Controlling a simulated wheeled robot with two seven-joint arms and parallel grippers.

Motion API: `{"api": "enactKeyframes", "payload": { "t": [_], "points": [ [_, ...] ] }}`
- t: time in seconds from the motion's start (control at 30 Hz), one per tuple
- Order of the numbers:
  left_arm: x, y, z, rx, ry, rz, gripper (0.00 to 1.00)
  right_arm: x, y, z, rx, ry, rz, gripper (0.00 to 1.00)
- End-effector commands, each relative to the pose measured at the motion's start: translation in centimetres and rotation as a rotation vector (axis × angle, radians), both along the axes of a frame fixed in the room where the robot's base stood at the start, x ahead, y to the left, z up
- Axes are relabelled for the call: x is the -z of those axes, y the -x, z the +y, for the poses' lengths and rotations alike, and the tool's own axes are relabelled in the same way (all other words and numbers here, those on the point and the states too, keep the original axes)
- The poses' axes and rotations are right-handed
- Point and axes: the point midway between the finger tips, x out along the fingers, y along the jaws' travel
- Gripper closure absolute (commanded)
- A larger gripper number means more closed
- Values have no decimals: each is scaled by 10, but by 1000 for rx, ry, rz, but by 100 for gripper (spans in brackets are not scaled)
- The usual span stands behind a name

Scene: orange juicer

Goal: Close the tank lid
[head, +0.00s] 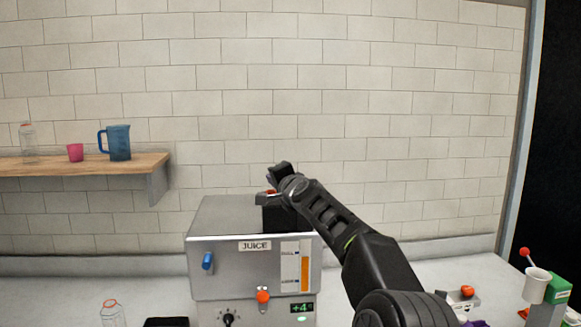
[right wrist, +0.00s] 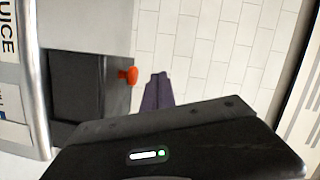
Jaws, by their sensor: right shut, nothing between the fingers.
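The juicer (head: 215,265) is a grey box with a JUICE label, standing on the counter. The dark tank opening (right wrist: 75,85) shows in its top in the right wrist view. A grey lid (right wrist: 117,90) with an orange-red knob (right wrist: 128,75) is at the opening's far side, not over it. In the head view the knob shows partly behind my right gripper (head: 273,180). That gripper is above the back of the juicer. Its purple fingertips (right wrist: 158,90) are together and empty, beside the knob and apart from it in the wrist view. My left gripper is out of view.
A tiled wall stands behind. A wooden shelf (head: 80,166) at left holds a blue jug (head: 118,143), a pink cup (head: 75,152) and a clear bottle (head: 28,143). A clear bottle (head: 112,315) stands front left. A white mug (head: 537,286) and green carton (head: 556,292) are far right.

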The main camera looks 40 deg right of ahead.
Motion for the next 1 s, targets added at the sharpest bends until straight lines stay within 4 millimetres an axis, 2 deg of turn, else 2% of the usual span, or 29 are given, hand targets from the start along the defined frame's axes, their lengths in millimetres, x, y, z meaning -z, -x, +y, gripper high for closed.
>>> {"api": "enactKeyframes", "payload": {
  "t": [0.03, 0.1, 0.2, 0.4, 0.6, 1.0],
  "points": [
    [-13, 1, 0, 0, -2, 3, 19, -17, 2, -1, 0, 1, -2, 100],
    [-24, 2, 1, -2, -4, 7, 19, -32, 5, -1, -1, 1, -2, 100],
    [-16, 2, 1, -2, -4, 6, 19, -30, 23, 14, -5, 1, -3, 100],
    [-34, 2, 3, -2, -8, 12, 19, -44, 55, 36, -3, 0, -1, 100],
    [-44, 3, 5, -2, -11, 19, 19, -47, 77, 50, 0, -1, 0, 100],
    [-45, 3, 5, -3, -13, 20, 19, -46, 82, 56, -2, 1, 0, 100]
  ]
}}
